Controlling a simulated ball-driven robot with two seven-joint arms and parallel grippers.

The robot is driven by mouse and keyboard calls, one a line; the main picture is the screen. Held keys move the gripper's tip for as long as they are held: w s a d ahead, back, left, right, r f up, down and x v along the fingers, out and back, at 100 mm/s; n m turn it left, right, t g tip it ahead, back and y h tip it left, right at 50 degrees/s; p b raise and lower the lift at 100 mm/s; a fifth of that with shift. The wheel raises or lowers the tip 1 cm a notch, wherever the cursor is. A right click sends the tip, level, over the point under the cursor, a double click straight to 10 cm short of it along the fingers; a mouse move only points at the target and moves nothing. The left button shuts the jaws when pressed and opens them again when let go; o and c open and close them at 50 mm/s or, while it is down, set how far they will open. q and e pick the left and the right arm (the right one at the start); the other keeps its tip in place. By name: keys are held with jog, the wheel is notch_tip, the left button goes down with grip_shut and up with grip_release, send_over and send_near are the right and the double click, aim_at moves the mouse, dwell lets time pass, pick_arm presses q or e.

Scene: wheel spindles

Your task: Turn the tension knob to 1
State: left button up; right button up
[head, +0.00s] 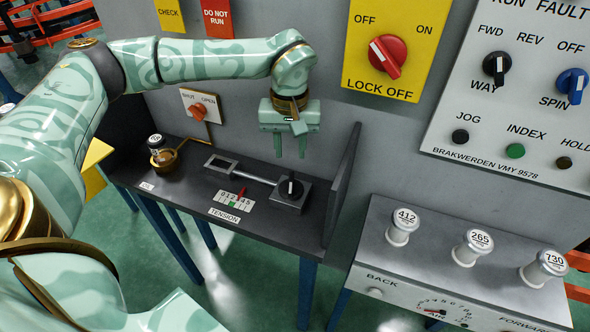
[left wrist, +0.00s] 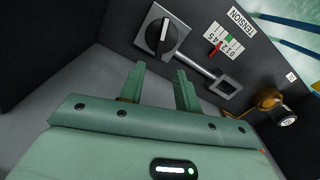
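The tension knob (head: 291,188) is black with a white line and sits on a grey metal block at the right of the dark shelf. It also shows in the left wrist view (left wrist: 160,36). The TENSION scale (head: 233,203) is a white strip with a green mark. A red pointer (head: 239,192) stands near its middle, around 3; the exact reading is too small to tell. My left gripper (head: 290,154) is open and empty above the knob, its fingers pointing down. In the left wrist view its fingers (left wrist: 160,82) are apart, with the knob beyond them, untouched.
A slotted metal arm (head: 223,166) runs left from the knob block. A brass cup (head: 164,160) with a spindle stands at the shelf's left. A side wall (head: 343,178) closes the shelf's right. Spindles 412, 265 and 730 stand on the grey machine top (head: 432,246).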

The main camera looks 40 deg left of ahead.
aim_at(291, 175)
pick_arm(q)
notch_tip(291, 175, down, 8)
jog(key=shift+w+r+b, duration=0.1)
jog(key=shift+b, duration=1.15)
jog(key=shift+c, duration=0.3)
grip_shut()
